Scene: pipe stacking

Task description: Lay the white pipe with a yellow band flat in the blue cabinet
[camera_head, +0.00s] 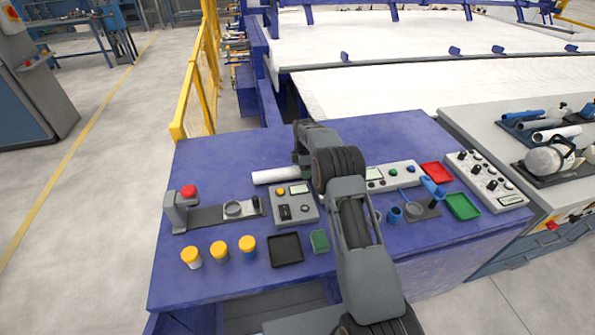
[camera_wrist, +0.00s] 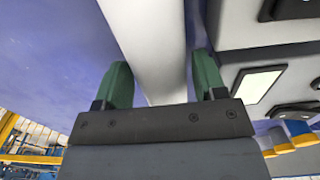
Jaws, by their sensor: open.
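A white pipe (camera_head: 275,175) lies flat on the blue cabinet top (camera_head: 225,152), left of my arm; its right end is hidden behind the arm. No yellow band shows on the visible part. In the wrist view the white pipe (camera_wrist: 150,40) runs between the two green fingers of my gripper (camera_wrist: 162,82), with a gap beside the left finger and its right edge close to the right finger. My gripper is open. In the head view my gripper (camera_head: 300,155) is low over the pipe, its fingers mostly hidden.
A grey control box (camera_head: 295,204) stands just in front of the pipe. A red-button fixture (camera_head: 182,207), yellow-capped jars (camera_head: 219,250) and a black tray (camera_head: 285,249) are nearer. A long panel (camera_head: 395,176) and red tray (camera_head: 437,173) lie right. The cabinet's back left top is clear.

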